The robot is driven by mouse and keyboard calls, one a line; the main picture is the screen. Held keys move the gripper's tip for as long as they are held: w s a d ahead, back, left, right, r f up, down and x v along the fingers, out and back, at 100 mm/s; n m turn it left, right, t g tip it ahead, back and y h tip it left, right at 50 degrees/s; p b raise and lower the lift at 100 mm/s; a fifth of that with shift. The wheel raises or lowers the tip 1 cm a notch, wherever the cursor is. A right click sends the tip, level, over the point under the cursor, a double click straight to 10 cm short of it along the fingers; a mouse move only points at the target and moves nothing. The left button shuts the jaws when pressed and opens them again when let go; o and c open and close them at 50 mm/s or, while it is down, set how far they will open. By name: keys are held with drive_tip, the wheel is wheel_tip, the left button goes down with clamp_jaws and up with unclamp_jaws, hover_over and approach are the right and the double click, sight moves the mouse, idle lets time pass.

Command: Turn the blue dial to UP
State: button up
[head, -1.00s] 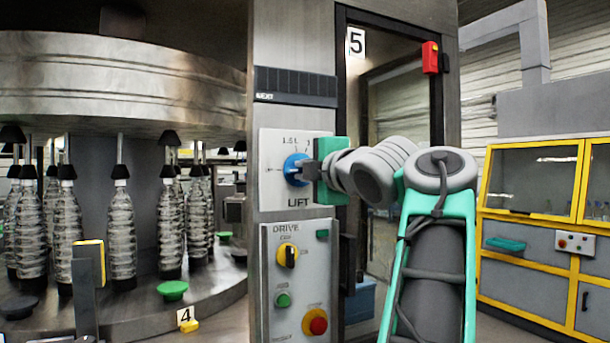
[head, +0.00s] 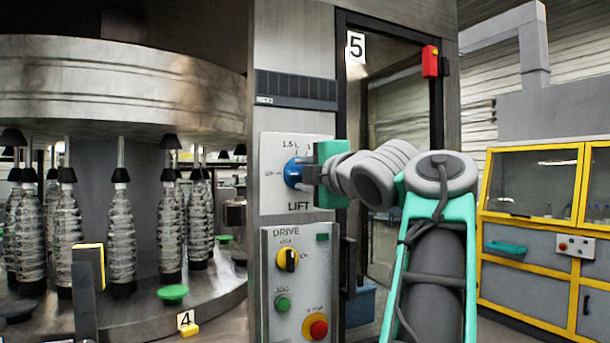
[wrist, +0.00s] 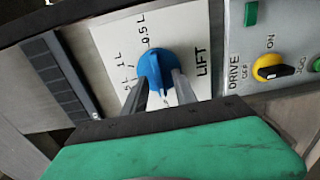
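The blue dial (head: 292,172) is on the white LIFT plate (head: 300,150) of the steel column, with UP marked to its left and 1.5 L above. In the wrist view the blue dial (wrist: 155,62) has its raised ridge running down towards my gripper. My gripper (wrist: 163,84) has its two grey fingers at the dial, one on each side of the ridge. In the head view my gripper (head: 306,174) reaches the dial from the right. The UP mark is hidden in the wrist view.
Below is the DRIVE panel (head: 310,262) with a yellow-black selector (head: 287,259), a green button (head: 283,304) and a red button (head: 316,326). A bottle carousel (head: 120,85) stands at the left. A dark-framed door (head: 400,150) is right of the column.

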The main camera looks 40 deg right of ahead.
drive_tip(key=v, duration=0.7)
drive_tip(key=shift+s+a, duration=0.2)
drive_tip(key=shift+s, duration=0.2)
